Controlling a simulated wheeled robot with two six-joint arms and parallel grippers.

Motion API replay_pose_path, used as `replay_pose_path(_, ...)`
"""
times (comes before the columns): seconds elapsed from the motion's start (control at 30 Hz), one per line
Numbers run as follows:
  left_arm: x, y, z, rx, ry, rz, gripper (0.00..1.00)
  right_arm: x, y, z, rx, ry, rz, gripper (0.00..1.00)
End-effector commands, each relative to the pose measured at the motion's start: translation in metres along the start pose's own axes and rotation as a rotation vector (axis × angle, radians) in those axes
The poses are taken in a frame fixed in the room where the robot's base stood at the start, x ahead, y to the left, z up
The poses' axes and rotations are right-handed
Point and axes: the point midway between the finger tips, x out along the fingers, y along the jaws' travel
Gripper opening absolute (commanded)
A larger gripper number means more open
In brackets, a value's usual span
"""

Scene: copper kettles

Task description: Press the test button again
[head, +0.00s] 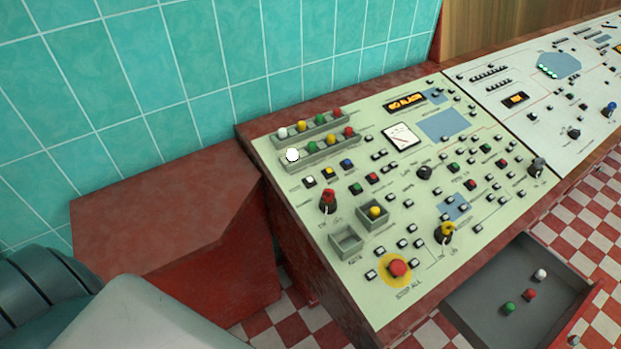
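A pale green control panel (300,215) with many small buttons, knobs and lamps fills the middle of the head view. I cannot tell which button is the test button, because most labels are too small to read. A white button (310,181), a yellow button (329,174) and a blue button (347,163) sit in a row at the left. Green button (355,188) and red button (372,177) sit just below them. A red mushroom button (398,268) stands on a yellow disc at the front, labelled STOP ALL. Neither of my grippers is in view.
Two grey racks hold coloured caps, including a large white one (292,155). One square bin (346,240) is empty; another (373,229) holds a yellow cap. An open drawer (487,311) juts out at the lower right with loose caps. A red-brown cabinet (165,205) stands left.

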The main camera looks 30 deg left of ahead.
Motion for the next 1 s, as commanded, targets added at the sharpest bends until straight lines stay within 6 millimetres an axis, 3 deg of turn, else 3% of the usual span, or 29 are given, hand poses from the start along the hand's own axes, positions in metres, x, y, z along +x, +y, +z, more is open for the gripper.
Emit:
replay_pose_path(0.03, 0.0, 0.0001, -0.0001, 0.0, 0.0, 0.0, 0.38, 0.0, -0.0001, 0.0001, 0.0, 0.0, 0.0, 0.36)
replay_pose_path(0.23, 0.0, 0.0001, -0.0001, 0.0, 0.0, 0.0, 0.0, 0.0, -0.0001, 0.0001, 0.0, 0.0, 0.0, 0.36)
replay_pose_path(1.0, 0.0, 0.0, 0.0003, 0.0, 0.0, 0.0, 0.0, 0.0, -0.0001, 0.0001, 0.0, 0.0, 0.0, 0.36)
